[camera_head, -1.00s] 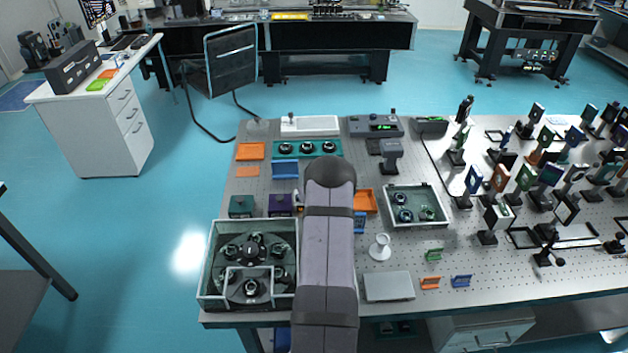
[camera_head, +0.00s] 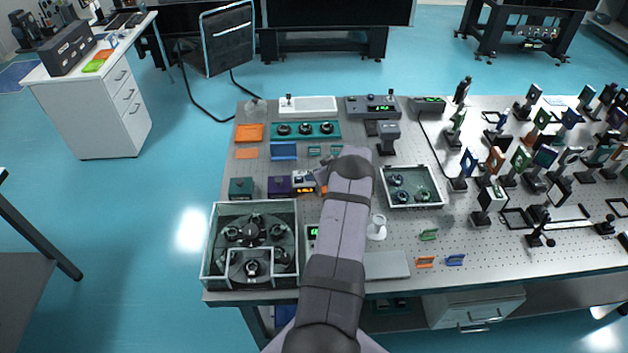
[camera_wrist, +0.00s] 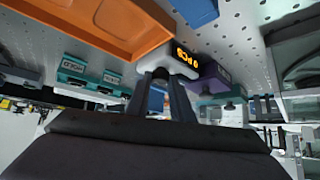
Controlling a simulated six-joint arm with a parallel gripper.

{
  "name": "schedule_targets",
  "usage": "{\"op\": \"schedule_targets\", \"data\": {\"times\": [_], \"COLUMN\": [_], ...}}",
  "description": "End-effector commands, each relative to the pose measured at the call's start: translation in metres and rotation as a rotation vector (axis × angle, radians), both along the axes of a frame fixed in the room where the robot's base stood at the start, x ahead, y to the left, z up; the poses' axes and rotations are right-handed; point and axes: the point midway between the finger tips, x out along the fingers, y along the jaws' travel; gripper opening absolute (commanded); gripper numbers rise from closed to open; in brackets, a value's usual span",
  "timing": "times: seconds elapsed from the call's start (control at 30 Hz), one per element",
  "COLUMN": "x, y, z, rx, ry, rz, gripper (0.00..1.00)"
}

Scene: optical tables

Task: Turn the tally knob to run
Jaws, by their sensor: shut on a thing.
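The tally box is a small white unit (camera_head: 303,181) with an orange display, right of the purple box. In the wrist view its display (camera_wrist: 187,58) reads what looks like "0 PCS". Its dark round knob (camera_wrist: 160,75) sits on its face, partly covered by my fingers. My gripper (camera_wrist: 168,93) is at the box with its two dark fingers closed around the knob. In the head view my own arm hides the fingertips and the knob. I cannot read any run mark or the knob's pointer.
A purple box (camera_head: 279,187) and a teal box (camera_head: 241,188) stand left of the tally box. An orange tray (camera_wrist: 100,25) and small teal labelled units (camera_wrist: 75,70) are close in the wrist view. A walled tray (camera_head: 410,205) lies to the right, a white stand (camera_head: 377,228) nearer.

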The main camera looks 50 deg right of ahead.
Motion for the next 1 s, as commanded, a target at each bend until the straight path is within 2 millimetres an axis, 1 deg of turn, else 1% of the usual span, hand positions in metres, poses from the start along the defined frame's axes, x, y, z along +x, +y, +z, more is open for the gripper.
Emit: {"op": "schedule_targets", "data": {"times": [0.03,0.5,0.73,1.0], "x": [0.0035,0.0057,0.0067,0.0045], "y": [-0.0037,-0.0056,-0.0061,-0.0053], "z": [-0.0015,-0.0020,0.0004,0.0039], "rx": [-0.009,-0.008,-0.007,-0.007], "ry": [-0.010,-0.014,-0.017,-0.008], "rz": [0.028,0.245,0.317,0.358], "gripper": [0.00,0.00,0.00,0.00]}}
